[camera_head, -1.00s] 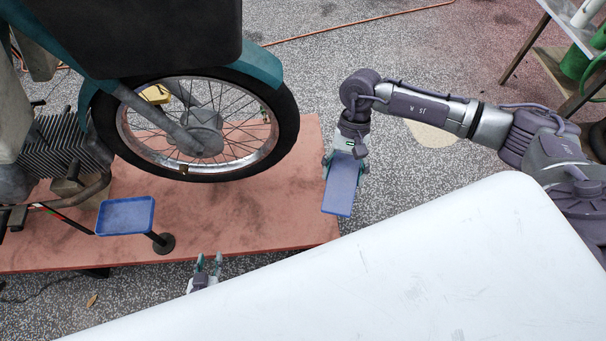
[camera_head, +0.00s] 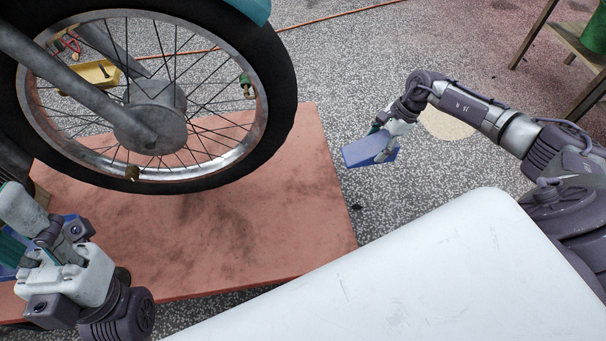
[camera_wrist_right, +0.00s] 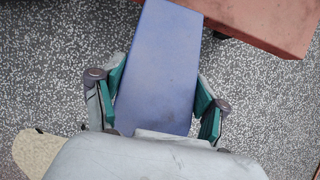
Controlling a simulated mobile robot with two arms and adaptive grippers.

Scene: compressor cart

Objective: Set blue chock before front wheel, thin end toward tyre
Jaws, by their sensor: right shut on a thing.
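The blue chock (camera_head: 360,152) is in my right gripper (camera_head: 385,142), held to the right of the red platform, over the speckled floor. I cannot tell which end is thin. The front wheel (camera_head: 283,95) stands on the red platform, left of the chock and well apart from it. My left gripper (camera_head: 40,245) is at the lower left, in front of a blue tray; its fingertips are not clear.
The red platform (camera_head: 250,225) has bare room right of and in front of the wheel. A white surface (camera_head: 430,270) fills the lower right. A yellow tray (camera_head: 95,75) shows through the spokes. An orange cable (camera_head: 330,17) lies on the floor behind. A wooden-legged stand (camera_head: 560,60) is at the upper right.

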